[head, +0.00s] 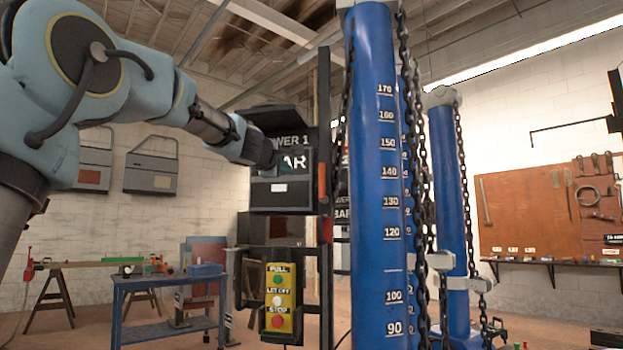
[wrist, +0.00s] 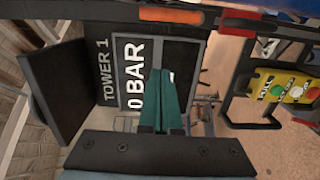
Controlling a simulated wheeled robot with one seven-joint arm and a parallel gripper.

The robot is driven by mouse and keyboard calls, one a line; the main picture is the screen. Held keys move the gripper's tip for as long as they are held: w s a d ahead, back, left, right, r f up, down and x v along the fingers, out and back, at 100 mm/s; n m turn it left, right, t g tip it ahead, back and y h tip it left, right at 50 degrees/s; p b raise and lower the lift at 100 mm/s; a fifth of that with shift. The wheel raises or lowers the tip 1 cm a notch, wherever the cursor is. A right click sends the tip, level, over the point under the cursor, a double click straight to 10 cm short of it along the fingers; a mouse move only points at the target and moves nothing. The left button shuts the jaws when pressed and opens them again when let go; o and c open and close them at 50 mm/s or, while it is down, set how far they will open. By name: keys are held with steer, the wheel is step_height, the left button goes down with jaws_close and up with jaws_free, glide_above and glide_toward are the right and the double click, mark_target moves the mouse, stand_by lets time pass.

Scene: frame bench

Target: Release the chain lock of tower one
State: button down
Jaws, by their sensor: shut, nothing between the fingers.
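My gripper (head: 274,160) is shut and empty, in front of the black tower 1 display box (head: 283,194). In the wrist view its teal fingers (wrist: 161,75) are together and cover part of the display (wrist: 128,62), which reads "TOWER 1" and "0 BAR". A red-orange handle (head: 322,181) stands upright at the right edge of the box; a red-orange piece also shows at the top of the wrist view (wrist: 171,15). The blue tower (head: 376,150) with a printed scale stands to the right. Dark chains (head: 424,150) hang beside it. I cannot tell which part is the chain lock.
A yellow button panel (head: 279,299) with green, white and red buttons hangs below the box; it also shows in the wrist view (wrist: 290,86). A second blue tower (head: 449,190) stands behind. A blue cart (head: 165,285) stands at the lower left.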

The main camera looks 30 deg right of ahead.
mark_target(323, 183)
steer(key=shift+s+d+r, duration=0.1)
steer(key=shift+r, duration=0.2)
steer(key=shift+d, duration=0.1)
steer(key=w+d+p, duration=0.1)
steer(key=d, duration=0.2)
steer(key=w+d+p, duration=0.2)
steer(key=d, duration=0.2)
steer(key=w+d+p, duration=0.2)
steer(key=d, duration=0.1)
steer(key=shift+d, duration=0.2)
steer(key=shift+s+p, duration=0.1)
steer(key=shift+p, duration=0.25)
steer(key=shift+s+d+r, duration=0.1)
steer(key=shift+d, duration=0.05)
